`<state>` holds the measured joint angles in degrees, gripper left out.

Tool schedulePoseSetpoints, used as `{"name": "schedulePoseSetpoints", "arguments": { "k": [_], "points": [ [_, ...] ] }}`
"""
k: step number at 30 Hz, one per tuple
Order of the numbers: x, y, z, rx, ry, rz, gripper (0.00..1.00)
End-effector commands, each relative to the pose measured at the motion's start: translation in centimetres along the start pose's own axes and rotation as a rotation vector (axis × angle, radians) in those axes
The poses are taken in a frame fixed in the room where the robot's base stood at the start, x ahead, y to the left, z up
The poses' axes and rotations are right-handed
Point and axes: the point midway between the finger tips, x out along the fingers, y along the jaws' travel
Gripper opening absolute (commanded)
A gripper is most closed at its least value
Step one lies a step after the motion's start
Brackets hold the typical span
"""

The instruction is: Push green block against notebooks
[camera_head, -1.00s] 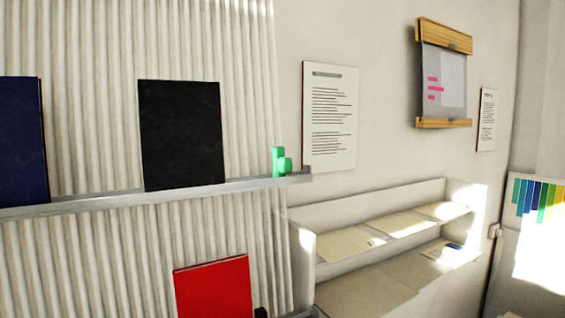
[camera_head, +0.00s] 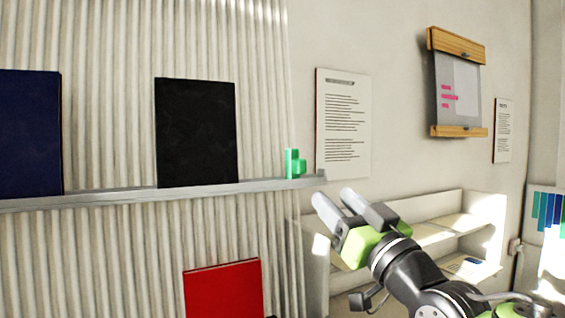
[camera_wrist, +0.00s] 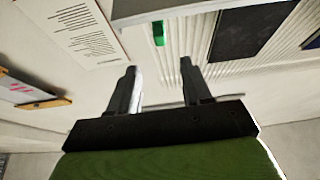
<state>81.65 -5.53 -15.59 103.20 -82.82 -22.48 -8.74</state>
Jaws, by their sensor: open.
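The green block (camera_head: 294,164) stands near the right end of the upper metal shelf (camera_head: 120,197). It also shows in the wrist view (camera_wrist: 158,33), partly hidden by the shelf. A black notebook (camera_head: 197,132) stands on the same shelf to its left, with a gap between them. A dark blue notebook (camera_head: 28,133) stands farther left. The black notebook also shows in the wrist view (camera_wrist: 246,33). My gripper (camera_head: 338,204) is open and empty, below and to the right of the shelf's right end, apart from the block.
A red notebook (camera_head: 224,291) stands lower down, below the upper shelf. A white shelf unit (camera_head: 478,203) with papers is behind my arm at the right. A printed sheet (camera_head: 342,122) and a wooden-edged board (camera_head: 458,82) hang on the wall. The shelf between block and black notebook is clear.

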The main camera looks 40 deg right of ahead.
Motion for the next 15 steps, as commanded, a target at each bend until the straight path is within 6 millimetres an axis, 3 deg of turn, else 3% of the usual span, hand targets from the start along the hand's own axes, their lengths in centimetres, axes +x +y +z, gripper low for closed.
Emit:
{"name": "schedulePoseSetpoints", "arguments": {
  "k": [3, 15],
  "points": [
    [2.0, 0.0, -0.9, 0.004, -0.002, 0.002, 0.49],
    [11.9, -0.1, -0.6, 0.004, -0.005, -0.003, 0.49]
  ]
}}
